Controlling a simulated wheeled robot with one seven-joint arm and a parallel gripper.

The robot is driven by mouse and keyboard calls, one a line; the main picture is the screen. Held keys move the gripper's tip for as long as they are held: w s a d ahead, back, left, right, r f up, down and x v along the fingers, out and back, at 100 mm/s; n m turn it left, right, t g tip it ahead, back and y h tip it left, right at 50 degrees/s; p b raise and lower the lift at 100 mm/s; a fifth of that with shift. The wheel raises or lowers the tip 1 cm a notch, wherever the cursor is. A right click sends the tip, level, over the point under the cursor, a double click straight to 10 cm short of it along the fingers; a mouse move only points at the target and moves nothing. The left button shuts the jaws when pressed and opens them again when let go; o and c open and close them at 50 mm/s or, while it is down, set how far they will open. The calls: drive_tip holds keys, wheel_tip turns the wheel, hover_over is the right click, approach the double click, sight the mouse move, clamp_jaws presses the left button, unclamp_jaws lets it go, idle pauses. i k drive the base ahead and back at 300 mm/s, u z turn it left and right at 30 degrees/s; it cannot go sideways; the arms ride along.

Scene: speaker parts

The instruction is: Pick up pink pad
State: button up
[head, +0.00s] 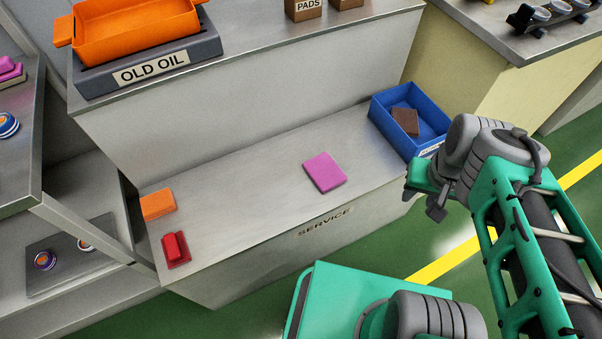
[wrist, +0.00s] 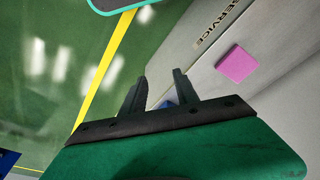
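The pink pad (head: 324,172) is a flat square lying on the grey service bench (head: 262,178), right of its middle. It also shows in the wrist view (wrist: 237,64), up and to the right of the fingers. My gripper (head: 424,196) is at the right, beside the blue bin and off the bench's front edge, apart from the pad. In the wrist view its two dark fingers (wrist: 158,88) are spread with nothing between them. The head view shows the fingers only partly.
A blue bin (head: 424,107) holding a brown pad (head: 405,122) stands at the bench's right end. An orange block (head: 157,204) and a red part (head: 175,249) lie at the left end. A raised shelf with an orange tray (head: 136,32) is behind. The bench around the pad is clear.

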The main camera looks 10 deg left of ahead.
sight(325, 172)
drive_tip(key=u, duration=0.85)
drive_tip(key=k, duration=1.55)
drive_tip(key=u, duration=0.75)
drive_tip(key=i, duration=1.5)
drive_tip(key=z, duration=0.3)
